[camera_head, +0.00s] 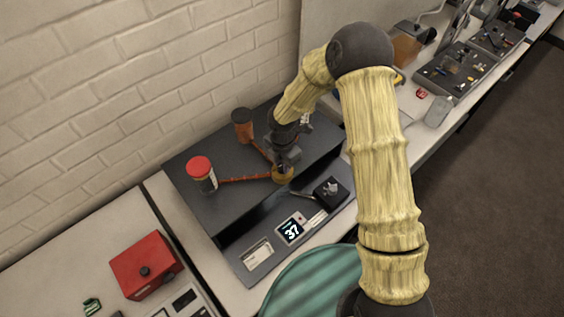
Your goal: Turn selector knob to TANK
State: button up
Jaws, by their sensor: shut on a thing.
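A round brass-coloured hub (283,176) sits on the dark raised bench unit, where two orange pipes meet. My gripper (285,161) points down at the hub and is shut on what appears to be the selector knob on top of it. The gripper hides the knob, so its pointing direction and any TANK label cannot be read. A jar with a red lid (202,175) stands at the left end of one pipe. An orange-brown cylinder with a dark top (243,126) stands at the far end of the other.
In front is a lower panel with a lit display (291,230) reading 37, a white label (257,255) and a black box (331,193) with a small fitting. A red box (145,265) sits at lower left. A teal ribbed round object (310,285) is nearest. A brick wall rises behind.

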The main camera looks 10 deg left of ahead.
jog(key=shift+m+b, duration=0.3)
jog(key=m+b, duration=0.3)
jog(key=m, duration=0.2)
jog(key=shift+w, duration=0.15)
jog(key=m+b, duration=0.2)
jog(key=m, duration=0.1)
jog(key=shift+m, duration=0.3)
jog(key=shift+r+m+b, duration=0.1)
jog(key=shift+m+b, duration=0.45)
jog(key=shift+m, duration=0.75)
jog(key=o, duration=1)
